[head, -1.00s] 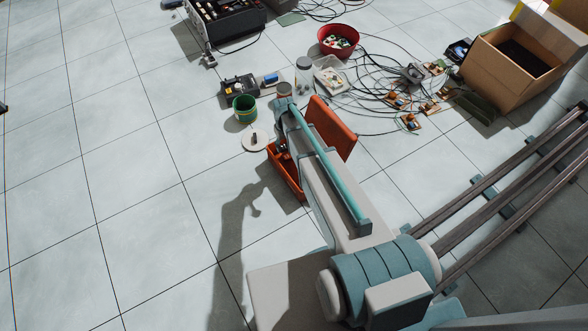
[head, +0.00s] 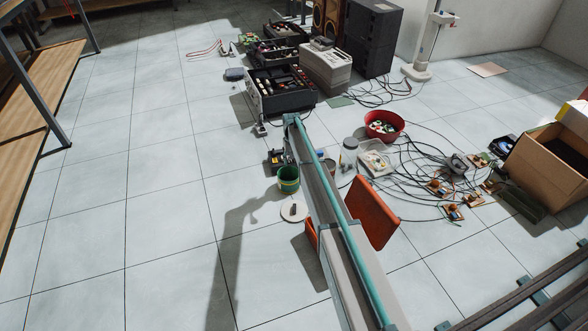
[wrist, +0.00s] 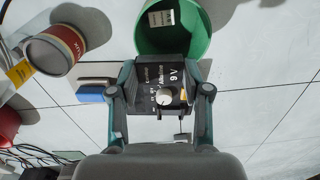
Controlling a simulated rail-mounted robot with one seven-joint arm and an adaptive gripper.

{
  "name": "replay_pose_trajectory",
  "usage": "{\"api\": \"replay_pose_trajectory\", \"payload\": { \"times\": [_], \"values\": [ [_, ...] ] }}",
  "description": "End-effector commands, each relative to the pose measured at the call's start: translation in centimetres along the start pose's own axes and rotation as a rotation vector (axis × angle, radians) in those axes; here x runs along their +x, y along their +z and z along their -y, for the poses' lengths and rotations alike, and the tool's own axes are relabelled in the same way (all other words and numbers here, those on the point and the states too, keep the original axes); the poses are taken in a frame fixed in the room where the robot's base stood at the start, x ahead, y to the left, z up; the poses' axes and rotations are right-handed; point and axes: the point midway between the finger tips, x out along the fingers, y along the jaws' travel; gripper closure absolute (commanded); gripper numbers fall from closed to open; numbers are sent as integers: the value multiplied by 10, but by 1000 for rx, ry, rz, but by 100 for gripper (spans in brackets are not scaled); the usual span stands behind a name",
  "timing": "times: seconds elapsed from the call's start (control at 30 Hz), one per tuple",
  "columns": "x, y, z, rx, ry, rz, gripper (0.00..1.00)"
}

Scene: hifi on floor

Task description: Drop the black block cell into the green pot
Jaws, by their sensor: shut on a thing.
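The black block cell (wrist: 160,73), marked "9 V", is between the fingertips of my gripper (wrist: 163,82) in the wrist view. The gripper is shut on it. The green pot (wrist: 178,43) is just beyond the block, toward the top of the wrist view, with its open mouth visible. A pale labelled patch shows inside it. In the head view the green pot (head: 288,180) stands on the floor just left of my arm. The gripper and the block cannot be made out there.
A white disc (head: 294,211) and an open orange case (head: 372,212) lie nearer. Open floor is left of the pot.

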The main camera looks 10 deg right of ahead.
Motion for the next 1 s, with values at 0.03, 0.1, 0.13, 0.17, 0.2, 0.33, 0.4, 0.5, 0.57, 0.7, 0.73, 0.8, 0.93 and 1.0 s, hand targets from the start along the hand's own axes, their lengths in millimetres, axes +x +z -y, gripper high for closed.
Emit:
{"api": "replay_pose_trajectory", "payload": {
  "times": [0.03, 0.1, 0.13, 0.17, 0.2, 0.33, 0.4, 0.5, 0.57, 0.7, 0.73, 0.8, 0.93, 1.0],
  "values": [
    [2, 5, 0, 5, 0, 0, 86],
    [5, 7, 0, 8, 0, 0, 86],
    [7, 6, 0, 9, 0, 0, 86],
    [10, 6, 0, 9, 0, 0, 86],
    [13, 6, 0, 9, 0, 0, 86],
    [26, 6, 0, 9, 0, 0, 86],
    [34, 6, 0, 9, 0, 0, 86],
    [45, 6, 1, 8, 0, 0, 86],
    [51, 6, 1, 8, 0, 0, 86],
    [59, 6, 1, 8, 0, 0, 86],
    [60, 6, 1, 8, 0, 0, 86],
    [61, 6, 1, 8, 0, 0, 86],
    [60, 6, 0, 8, 0, 0, 86],
    [60, 6, 0, 8, 0, 0, 86]
  ]
}}
